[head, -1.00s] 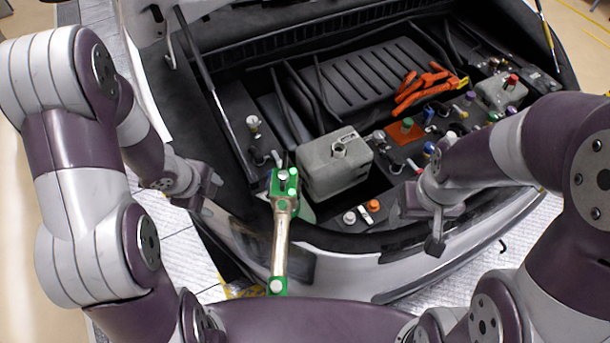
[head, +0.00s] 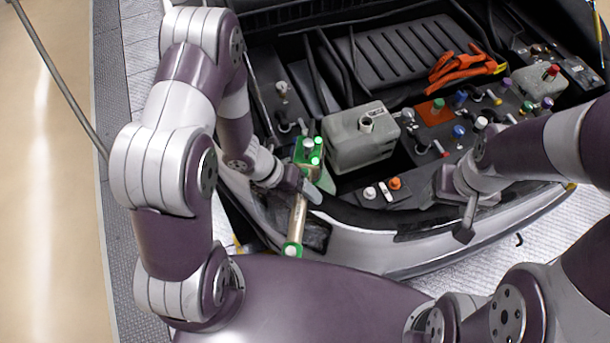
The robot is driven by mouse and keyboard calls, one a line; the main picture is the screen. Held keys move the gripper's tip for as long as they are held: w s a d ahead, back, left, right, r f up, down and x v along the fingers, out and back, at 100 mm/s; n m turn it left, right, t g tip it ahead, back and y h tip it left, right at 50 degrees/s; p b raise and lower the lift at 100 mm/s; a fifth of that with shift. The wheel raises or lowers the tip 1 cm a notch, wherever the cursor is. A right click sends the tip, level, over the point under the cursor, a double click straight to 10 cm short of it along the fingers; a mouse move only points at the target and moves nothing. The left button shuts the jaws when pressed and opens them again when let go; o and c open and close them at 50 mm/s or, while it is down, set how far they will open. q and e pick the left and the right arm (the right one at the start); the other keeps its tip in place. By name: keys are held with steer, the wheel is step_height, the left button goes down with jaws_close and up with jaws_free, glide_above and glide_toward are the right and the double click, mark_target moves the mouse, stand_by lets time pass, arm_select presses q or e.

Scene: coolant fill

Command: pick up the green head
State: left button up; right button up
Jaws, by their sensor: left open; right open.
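The green head (head: 306,150) is a bright green block with pale knobs at the upper end of a tan-handled tool (head: 298,215). A smaller green piece (head: 292,249) is at the tool's lower end. The tool lies at the front left edge of the open car bay. My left gripper (head: 308,190) is open just below the green head and covers part of the handle. I cannot tell whether it touches the tool. My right gripper (head: 462,215) is open and empty over the bay's front edge, well to the right.
A grey tank (head: 362,140) stands right of the green head. White and orange caps (head: 395,184) sit in front of it. Orange cables (head: 465,65) lie farther back. A green cap on an orange-brown plate (head: 432,116) and several coloured caps are at the right.

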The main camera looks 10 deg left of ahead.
arm_select(q)
steer(key=shift+d+f, duration=0.2)
steer(key=shift+f, duration=0.15)
jaws_close()
steer(key=shift+w+r, duration=0.1)
steer(key=shift+w, duration=0.05)
stand_by(1.0)
